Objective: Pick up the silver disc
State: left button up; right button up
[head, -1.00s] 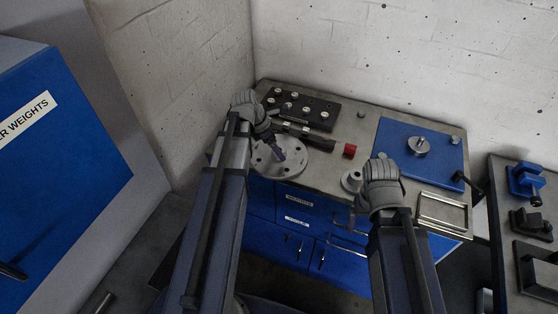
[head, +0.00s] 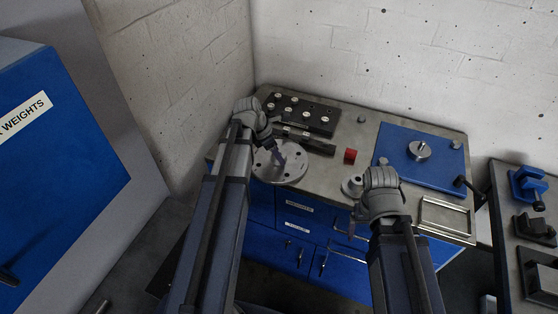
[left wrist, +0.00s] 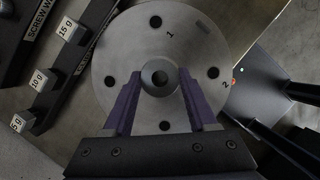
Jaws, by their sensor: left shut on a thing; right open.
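The silver disc (head: 292,172) is a round grey plate with several holes, at the front left of the workbench. In the left wrist view the disc (left wrist: 185,30) shows the marks 1 and 2 and a raised central hub (left wrist: 160,66). My left gripper (head: 278,155) is over the disc from above. In the left wrist view its purple fingers (left wrist: 160,84) are shut on the hub, one on each side. I cannot tell whether the disc is clear of the bench. My right gripper (head: 355,216) is open and empty at the bench's front edge, its fingers partly hidden.
A black block with silver weights (head: 318,112) stands at the back left, with dark bars in front of it. A blue plate (head: 425,145) bears a silver knobbed part (head: 420,151). The left wall is close.

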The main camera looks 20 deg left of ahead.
pick_arm(q)
grip_shut()
jog(key=shift+r, duration=0.15)
dwell(0.4)
notch_tip(320, 180, up, 10)
jog(key=p, duration=1)
